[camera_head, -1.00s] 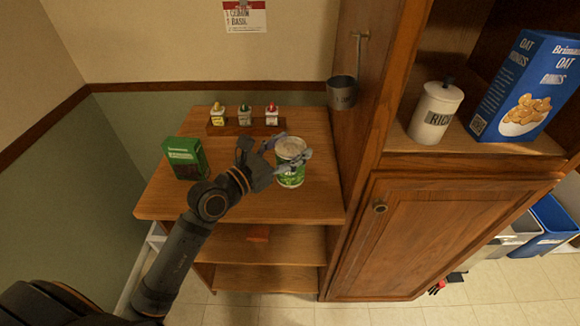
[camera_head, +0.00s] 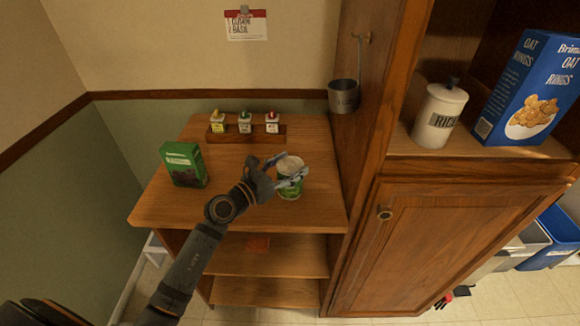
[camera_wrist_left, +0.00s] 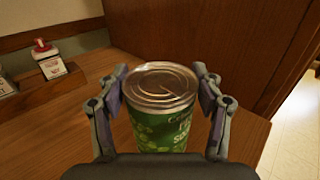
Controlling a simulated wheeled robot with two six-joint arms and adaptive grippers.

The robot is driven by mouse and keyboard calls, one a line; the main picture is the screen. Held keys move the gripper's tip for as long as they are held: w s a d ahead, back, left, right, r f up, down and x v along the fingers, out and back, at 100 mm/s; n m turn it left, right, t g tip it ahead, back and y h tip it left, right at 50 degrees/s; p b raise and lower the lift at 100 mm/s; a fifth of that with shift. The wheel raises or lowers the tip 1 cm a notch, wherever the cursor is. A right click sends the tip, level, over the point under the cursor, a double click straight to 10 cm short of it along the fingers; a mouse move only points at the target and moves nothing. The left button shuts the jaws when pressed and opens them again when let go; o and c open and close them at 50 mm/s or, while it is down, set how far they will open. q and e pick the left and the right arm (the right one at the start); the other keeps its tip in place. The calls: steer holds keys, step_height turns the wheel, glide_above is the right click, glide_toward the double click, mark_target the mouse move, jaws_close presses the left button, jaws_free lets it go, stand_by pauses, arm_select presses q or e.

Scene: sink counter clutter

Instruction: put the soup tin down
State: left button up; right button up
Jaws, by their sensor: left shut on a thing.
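The soup tin (camera_head: 289,188) is a green can with a silver ring-pull lid, upright at the right part of the wooden shelf unit's top (camera_head: 230,208). It also shows in the left wrist view (camera_wrist_left: 162,132), between the two fingers. My left gripper (camera_head: 280,172) comes in from the left and is shut on the tin, one finger on each side; it also shows in the wrist view (camera_wrist_left: 162,95). Whether the tin's base touches the wood I cannot tell. My right gripper is not in view.
A green box (camera_head: 184,165) stands at the left of the top. A wooden rack (camera_head: 246,134) with small bottles is at the back. A tall cabinet (camera_head: 440,240) walls off the right side, with a metal cup (camera_head: 343,96) hanging from it. The front middle is clear.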

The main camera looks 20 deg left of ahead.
arm_select(q)
steer(key=shift+f, duration=0.15)
steer(key=o, duration=1.8)
steer(key=shift+c, duration=0.2)
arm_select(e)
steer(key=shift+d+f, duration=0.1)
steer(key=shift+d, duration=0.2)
arm_select(q)
steer(key=shift+s, duration=0.15)
steer(key=b+v, duration=0.1)
steer(key=v, duration=0.7)
steer(key=shift+s+a+b, duration=0.25)
steer(key=shift+s+b, duration=0.25)
steer(key=shift+s, duration=0.05)
steer(key=shift+p+v, duration=0.45)
steer(key=shift+v, duration=0.85)
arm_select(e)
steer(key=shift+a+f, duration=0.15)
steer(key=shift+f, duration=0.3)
